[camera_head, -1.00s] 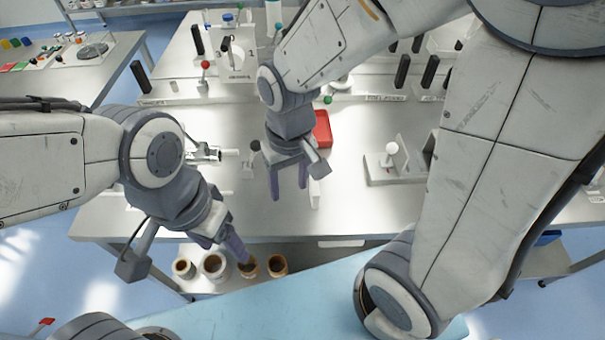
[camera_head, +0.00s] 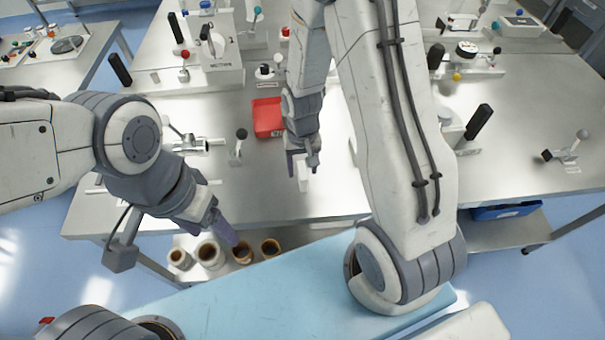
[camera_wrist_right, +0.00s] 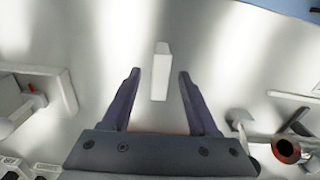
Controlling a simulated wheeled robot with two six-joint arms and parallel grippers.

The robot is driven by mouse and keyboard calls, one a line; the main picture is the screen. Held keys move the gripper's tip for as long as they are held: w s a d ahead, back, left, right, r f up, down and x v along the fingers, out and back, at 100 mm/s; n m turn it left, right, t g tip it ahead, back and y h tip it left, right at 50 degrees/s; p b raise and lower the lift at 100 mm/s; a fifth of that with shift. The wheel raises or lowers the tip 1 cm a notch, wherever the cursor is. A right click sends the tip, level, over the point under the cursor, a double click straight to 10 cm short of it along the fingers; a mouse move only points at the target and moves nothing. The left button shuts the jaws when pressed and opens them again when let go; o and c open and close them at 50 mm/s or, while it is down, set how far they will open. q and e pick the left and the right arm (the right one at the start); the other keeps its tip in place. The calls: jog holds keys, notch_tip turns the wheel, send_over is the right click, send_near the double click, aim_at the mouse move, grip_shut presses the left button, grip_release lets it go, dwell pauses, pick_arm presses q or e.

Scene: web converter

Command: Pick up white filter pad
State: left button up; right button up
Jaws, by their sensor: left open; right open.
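The white filter pad, a small white block, stands on the steel table (camera_head: 335,195). It shows just below my right gripper in the head view (camera_head: 304,183) and ahead of the gripper's palm in the right wrist view (camera_wrist_right: 160,80). My right gripper (camera_head: 301,168) is open, pointing down at the pad. In the right wrist view, the pad lies between the lines of the two spread fingers with a gap on each side. I cannot tell the height left between fingertips and pad. My left gripper (camera_head: 230,237) hangs over the table's front edge, open and empty.
A red tray (camera_head: 268,118) lies just left of my right gripper. A black-knobbed lever (camera_head: 239,145) and a metal clamp (camera_head: 195,145) stand further left. Several brown-and-white rolls (camera_head: 210,254) sit below the front edge. The table right of my right arm is partly clear.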

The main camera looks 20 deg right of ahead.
aim_at(302, 170)
jog(key=shift+f, duration=1.5)
grip_shut()
jog(key=shift+r, duration=0.1)
